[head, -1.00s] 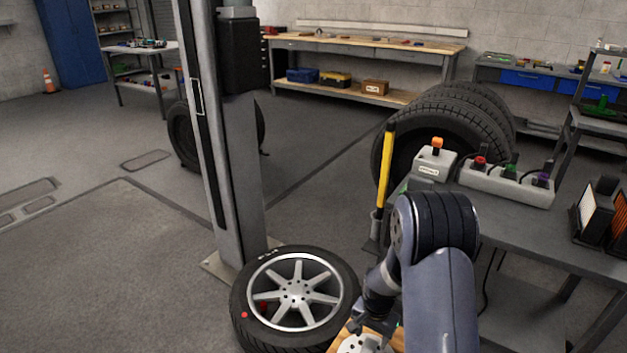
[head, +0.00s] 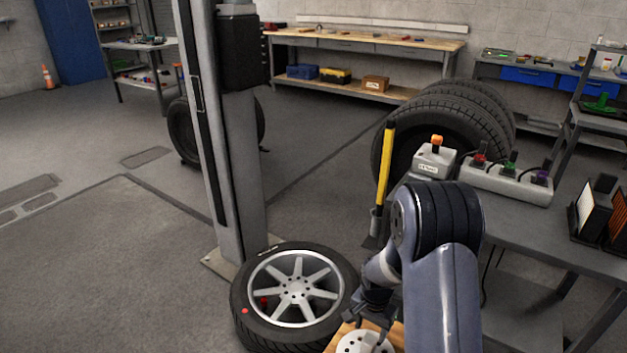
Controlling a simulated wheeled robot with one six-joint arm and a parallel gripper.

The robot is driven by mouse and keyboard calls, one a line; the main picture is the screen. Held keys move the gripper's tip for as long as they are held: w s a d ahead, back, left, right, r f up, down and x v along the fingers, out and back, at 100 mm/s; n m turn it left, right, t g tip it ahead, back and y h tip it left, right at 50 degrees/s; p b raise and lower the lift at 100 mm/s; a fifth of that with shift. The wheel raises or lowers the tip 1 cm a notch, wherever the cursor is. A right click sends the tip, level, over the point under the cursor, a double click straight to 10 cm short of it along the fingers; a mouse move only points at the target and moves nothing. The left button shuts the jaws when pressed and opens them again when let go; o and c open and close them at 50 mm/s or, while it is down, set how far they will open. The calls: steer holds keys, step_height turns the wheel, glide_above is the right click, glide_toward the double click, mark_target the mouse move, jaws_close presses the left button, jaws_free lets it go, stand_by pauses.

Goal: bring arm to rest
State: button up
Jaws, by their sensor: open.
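My arm rises at the lower right of the head view and bends down over to the left. My gripper (head: 367,324) is at its end, dark, pointing down, and open. It is just above or beside a pale round disc with holes (head: 362,343) on a wooden board (head: 338,340) at the bottom edge. The fingertips are small and partly hidden, so I cannot tell whether they touch the disc. Nothing shows between the jaws.
A tyre on a silver wheel (head: 295,290) lies left of my gripper, by a grey post (head: 230,150). On the right a grey table (head: 520,225) carries a switch box (head: 435,160) and a plug strip (head: 505,180). A yellow-handled tool (head: 385,170) stands beside it. Open floor lies left.

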steer(key=s+a+r+m+g+y+p, duration=0.2)
steer(key=s+a+r+m+g+p, duration=0.3)
steer(key=a+r+m, duration=0.7)
steer(key=w+r+m+t+y+p, duration=0.2)
steer(key=r+m+t+y, duration=0.3)
steer(key=m, duration=0.5)
steer(key=w+d+r+m+t+y+p, duration=0.1)
steer(key=w+r+m+t+y+p, duration=0.2)
steer(key=r+m, duration=0.4)
steer(key=shift+w+m+t+y+p, duration=0.3)
steer(key=shift+m+t+y+p, duration=0.2)
steer(key=shift+m+t+y, duration=0.85)
steer(key=shift+m+g, duration=0.35)
steer(key=shift+m, duration=0.1)
